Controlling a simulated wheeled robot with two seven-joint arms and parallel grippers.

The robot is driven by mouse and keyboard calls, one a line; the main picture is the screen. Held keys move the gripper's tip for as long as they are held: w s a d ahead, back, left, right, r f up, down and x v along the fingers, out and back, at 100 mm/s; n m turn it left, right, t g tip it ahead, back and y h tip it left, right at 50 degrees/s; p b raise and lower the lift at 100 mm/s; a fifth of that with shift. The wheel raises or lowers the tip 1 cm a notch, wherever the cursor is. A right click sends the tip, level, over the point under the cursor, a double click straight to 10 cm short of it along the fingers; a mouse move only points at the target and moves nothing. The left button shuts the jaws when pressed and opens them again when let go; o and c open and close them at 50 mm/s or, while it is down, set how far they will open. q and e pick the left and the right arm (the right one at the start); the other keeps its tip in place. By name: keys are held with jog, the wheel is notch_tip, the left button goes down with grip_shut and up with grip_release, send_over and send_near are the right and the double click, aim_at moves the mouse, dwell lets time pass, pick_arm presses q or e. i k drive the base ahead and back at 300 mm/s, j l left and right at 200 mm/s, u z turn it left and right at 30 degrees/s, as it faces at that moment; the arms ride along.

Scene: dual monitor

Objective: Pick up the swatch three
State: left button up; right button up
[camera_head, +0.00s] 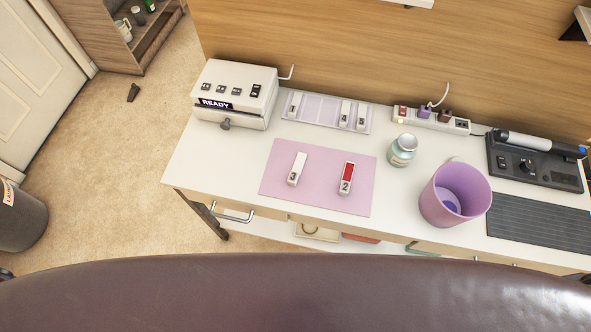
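On a lilac mat (318,200) lie a white swatch (297,169) with no number I can read and a red-topped swatch marked 2 (346,178). Behind the mat, a pale lilac tray (319,111) holds a swatch marked 1 (295,104) at its left end. Two more white swatches stand side by side at its right end, a left one (345,113) and a right one (362,117). Their dark marks are too small to read, so I cannot tell which swatch is three. Neither of my grippers is in view.
A white machine reading READY (236,90) stands left of the tray. A jar (402,151), a purple bin (456,192), a power strip (432,120) and a dark device (535,160) stand to the right. A brown leather surface (300,295) fills the near edge.

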aim_at(293, 179)
jog(key=k+l+u, duration=0.25)
jog(key=u, duration=0.15)
jog(key=k+l+u, duration=0.4)
jog(key=i, duration=0.1)
